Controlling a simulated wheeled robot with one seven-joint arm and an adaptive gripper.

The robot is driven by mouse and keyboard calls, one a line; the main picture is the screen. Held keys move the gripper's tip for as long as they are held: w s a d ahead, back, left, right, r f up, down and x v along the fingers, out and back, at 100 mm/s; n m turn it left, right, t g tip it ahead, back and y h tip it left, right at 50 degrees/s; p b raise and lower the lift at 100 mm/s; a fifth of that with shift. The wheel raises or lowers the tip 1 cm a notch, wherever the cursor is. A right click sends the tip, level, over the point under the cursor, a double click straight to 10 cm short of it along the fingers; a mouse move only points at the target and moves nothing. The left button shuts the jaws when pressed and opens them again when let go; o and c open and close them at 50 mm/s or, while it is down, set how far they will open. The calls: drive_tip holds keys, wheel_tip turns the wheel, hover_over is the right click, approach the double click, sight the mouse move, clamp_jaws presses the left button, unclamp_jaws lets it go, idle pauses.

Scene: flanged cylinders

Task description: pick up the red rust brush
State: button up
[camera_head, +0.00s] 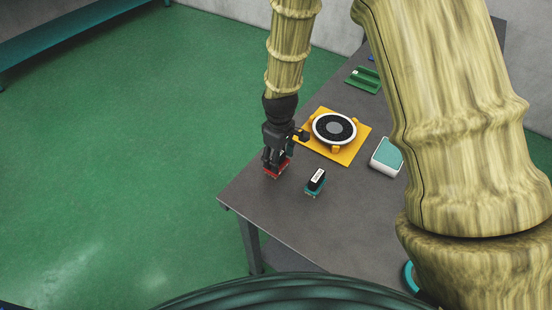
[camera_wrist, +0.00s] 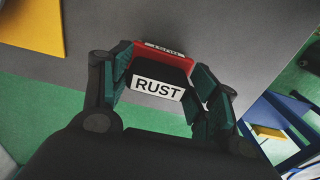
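The red rust brush (camera_wrist: 157,88) has a red part, a black body and a white label reading RUST. In the wrist view it sits between the two dark green fingers of my gripper (camera_wrist: 165,80), close to both. Whether both fingers press on it is not clear. In the head view my gripper (camera_head: 275,163) points down over the front left part of the table, and the red of the brush (camera_head: 272,173) shows low at the fingertips. The rest of the brush is hidden by the fingers there.
A similar teal and black brush (camera_head: 315,183) with a white label stands just right of my gripper on the grey table (camera_head: 290,220). Behind are a yellow plate (camera_head: 355,150) with a round disc (camera_head: 334,127), a white and teal box (camera_head: 386,157) and a green tray (camera_head: 364,80).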

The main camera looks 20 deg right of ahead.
drive_tip(key=shift+s+r, duration=0.5)
drive_tip(key=shift+s, duration=0.25)
drive_tip(key=c, duration=0.4)
drive_tip(key=w+f, duration=0.2)
drive_tip(key=w, duration=0.1)
drive_tip(key=shift+f, duration=0.1)
drive_tip(key=shift+c, duration=0.9)
drive_tip(key=shift+w, duration=0.2)
drive_tip(key=shift+c, duration=0.6)
drive_tip(key=r+b, duration=0.1)
drive_tip(key=r, duration=0.2)
drive_tip(key=r+b, duration=0.1)
drive_tip(key=r, duration=0.3)
drive_tip(key=s+r+b, duration=0.1)
drive_tip(key=r, duration=0.2)
drive_tip(key=shift+r, duration=0.15)
drive_tip(key=shift+w, duration=0.15)
drive_tip(key=shift+r, duration=0.1)
